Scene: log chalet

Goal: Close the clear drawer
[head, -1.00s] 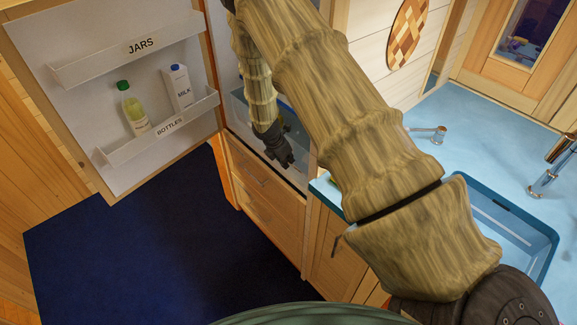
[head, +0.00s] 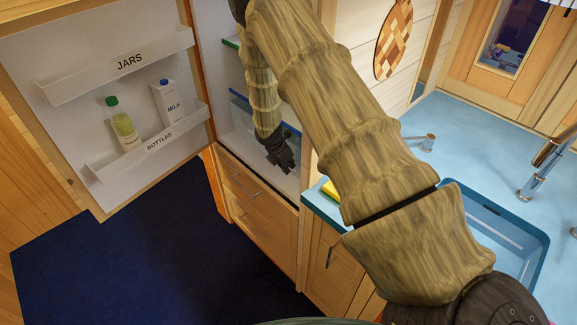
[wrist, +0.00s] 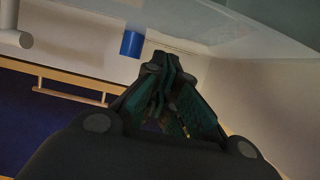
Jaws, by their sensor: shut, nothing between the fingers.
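The open fridge compartment stands behind my arm in the head view. The clear drawer (head: 243,111), see-through with a blue top edge, sits low inside it. My arm hides much of the drawer, so I cannot tell how far out it is. My gripper (head: 286,167) is shut and empty, pointing down at the front of the compartment, close to the drawer. Contact is not clear. In the wrist view the closed fingertips (wrist: 162,60) show below a pale see-through panel that crosses the top.
The open fridge door (head: 100,120) at left holds a green-capped bottle (head: 123,127) and a milk carton (head: 168,102). Wooden drawers (head: 255,205) lie below the compartment. A blue counter (head: 460,125) with a sink (head: 500,235) is at right. Dark blue floor (head: 130,245) is clear.

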